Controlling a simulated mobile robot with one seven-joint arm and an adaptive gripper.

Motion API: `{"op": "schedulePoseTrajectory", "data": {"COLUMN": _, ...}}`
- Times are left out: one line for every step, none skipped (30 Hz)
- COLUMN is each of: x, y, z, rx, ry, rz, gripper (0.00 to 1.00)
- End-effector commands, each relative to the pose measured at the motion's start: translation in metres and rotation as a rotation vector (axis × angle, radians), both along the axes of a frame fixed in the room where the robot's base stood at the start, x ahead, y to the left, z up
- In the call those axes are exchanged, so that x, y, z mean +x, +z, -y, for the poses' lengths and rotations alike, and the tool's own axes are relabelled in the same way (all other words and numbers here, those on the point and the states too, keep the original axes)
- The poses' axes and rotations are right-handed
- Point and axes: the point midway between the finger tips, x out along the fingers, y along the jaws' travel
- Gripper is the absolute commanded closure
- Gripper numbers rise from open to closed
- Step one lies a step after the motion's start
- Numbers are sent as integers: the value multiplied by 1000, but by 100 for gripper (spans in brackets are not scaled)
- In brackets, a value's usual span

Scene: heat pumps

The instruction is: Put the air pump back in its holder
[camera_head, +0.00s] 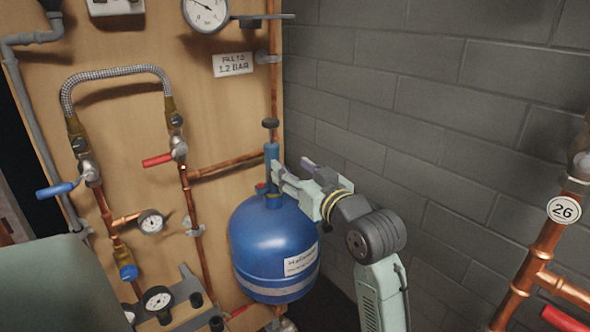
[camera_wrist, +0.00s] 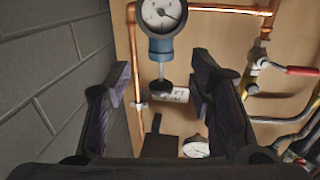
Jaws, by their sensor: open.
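The air pump appears to be the slim blue cylinder with a black knob (camera_head: 271,151), standing upright on top of the blue tank (camera_head: 270,240). A dark bracket (camera_head: 265,18) on the board may be the holder.
A pressure gauge (camera_head: 205,12) and a fill-pressure sign (camera_head: 233,64) are up on the wooden board. A copper pipe (camera_head: 275,80) runs vertically behind the pump. A grey block wall (camera_head: 430,110) stands close on the right. Red-handled valves and a braided hose (camera_head: 115,73) are at left.

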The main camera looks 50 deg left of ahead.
Motion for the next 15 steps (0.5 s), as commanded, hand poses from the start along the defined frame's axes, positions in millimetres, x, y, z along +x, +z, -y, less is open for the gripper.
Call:
{"op": "schedulePoseTrajectory", "data": {"x": 1, "y": 0, "z": -6, "rx": -1, "ry": 2, "rz": 0, "gripper": 51}}
{"op": "schedulePoseTrajectory", "data": {"x": 1, "y": 0, "z": -9, "rx": -1, "ry": 2, "rz": 0, "gripper": 51}}
{"op": "schedulePoseTrajectory", "data": {"x": 2, "y": 1, "z": -14, "rx": 0, "ry": 3, "rz": 0, "gripper": 51}}
{"op": "schedulePoseTrajectory", "data": {"x": 3, "y": 1, "z": -18, "rx": 0, "ry": 3, "rz": 0, "gripper": 51}}
{"op": "schedulePoseTrajectory", "data": {"x": 4, "y": 1, "z": -23, "rx": -1, "ry": 2, "rz": 1, "gripper": 51}}
{"op": "schedulePoseTrajectory", "data": {"x": 5, "y": 1, "z": -28, "rx": 0, "ry": 2, "rz": 1, "gripper": 51}}
{"op": "schedulePoseTrajectory", "data": {"x": 6, "y": 1, "z": -33, "rx": 0, "ry": 2, "rz": 1, "gripper": 51}}
{"op": "schedulePoseTrajectory", "data": {"x": 7, "y": 1, "z": -38, "rx": 1, "ry": 3, "rz": 1, "gripper": 51}}
{"op": "schedulePoseTrajectory", "data": {"x": 9, "y": 1, "z": -44, "rx": 0, "ry": 2, "rz": 1, "gripper": 51}}
{"op": "schedulePoseTrajectory", "data": {"x": 10, "y": 1, "z": -48, "rx": 0, "ry": 1, "rz": 1, "gripper": 51}}
{"op": "schedulePoseTrajectory", "data": {"x": 11, "y": 2, "z": -52, "rx": 1, "ry": 1, "rz": 1, "gripper": 51}}
{"op": "schedulePoseTrajectory", "data": {"x": 12, "y": 2, "z": -58, "rx": 0, "ry": 2, "rz": 1, "gripper": 51}}
{"op": "schedulePoseTrajectory", "data": {"x": 13, "y": 2, "z": -62, "rx": 1, "ry": 2, "rz": 1, "gripper": 51}}
{"op": "schedulePoseTrajectory", "data": {"x": 14, "y": 2, "z": -66, "rx": 2, "ry": 2, "rz": 1, "gripper": 51}}
{"op": "schedulePoseTrajectory", "data": {"x": 16, "y": 2, "z": -72, "rx": 1, "ry": 1, "rz": 2, "gripper": 51}}
